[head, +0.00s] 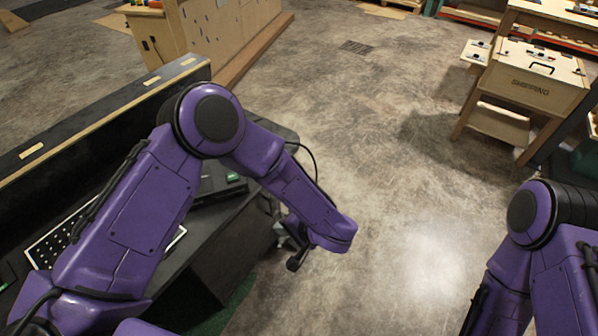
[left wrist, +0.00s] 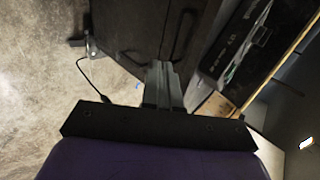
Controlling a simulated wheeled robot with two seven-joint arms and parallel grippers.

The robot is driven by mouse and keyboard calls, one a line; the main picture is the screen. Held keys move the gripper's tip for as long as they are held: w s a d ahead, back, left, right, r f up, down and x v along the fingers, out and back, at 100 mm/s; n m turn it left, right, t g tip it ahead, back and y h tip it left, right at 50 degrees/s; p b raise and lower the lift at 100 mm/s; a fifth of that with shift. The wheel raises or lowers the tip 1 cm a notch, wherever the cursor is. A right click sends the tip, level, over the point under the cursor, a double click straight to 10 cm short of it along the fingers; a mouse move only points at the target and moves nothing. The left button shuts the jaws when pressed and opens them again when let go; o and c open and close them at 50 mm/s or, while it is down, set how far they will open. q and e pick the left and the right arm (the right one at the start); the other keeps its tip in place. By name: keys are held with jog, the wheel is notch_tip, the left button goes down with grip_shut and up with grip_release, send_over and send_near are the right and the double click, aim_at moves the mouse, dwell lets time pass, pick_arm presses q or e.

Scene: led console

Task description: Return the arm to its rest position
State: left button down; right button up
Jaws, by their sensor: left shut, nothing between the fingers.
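My left arm reaches in from the left in the head view and bends down at the elbow. My left gripper (head: 290,240) hangs just off the right edge of the black console desk (head: 225,225), partly hidden by my wrist. In the left wrist view its two fingers (left wrist: 162,72) are together with nothing between them, in front of the dark side of the desk. My right arm shows at the lower right of the head view; its gripper cannot be made out.
A dark box with a green light (head: 233,177) sits on the desk, and a white-dotted panel (head: 60,240) lies left, partly behind my arm. A wooden shipping stand (head: 535,85) is at the upper right. The concrete floor (head: 370,130) between is clear.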

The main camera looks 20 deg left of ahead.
pick_arm(q)
jog(key=s+a+f+n+t+h, duration=0.3)
jog(key=a+f+n+t+h, duration=0.1)
jog(key=f+n, duration=0.4)
jog(key=s+a+f+n+g, duration=0.1)
jog(key=s+a+g, duration=0.1)
jog(key=s+a, duration=0.3)
jog(key=s+a+f+n+g+h, duration=0.1)
jog(key=s+a, duration=0.5)
jog(key=s, duration=0.7)
jog(key=shift+s+a+f+n+g, duration=0.3)
jog(key=shift+s+f+g, duration=0.1)
jog(key=shift+f, duration=0.15)
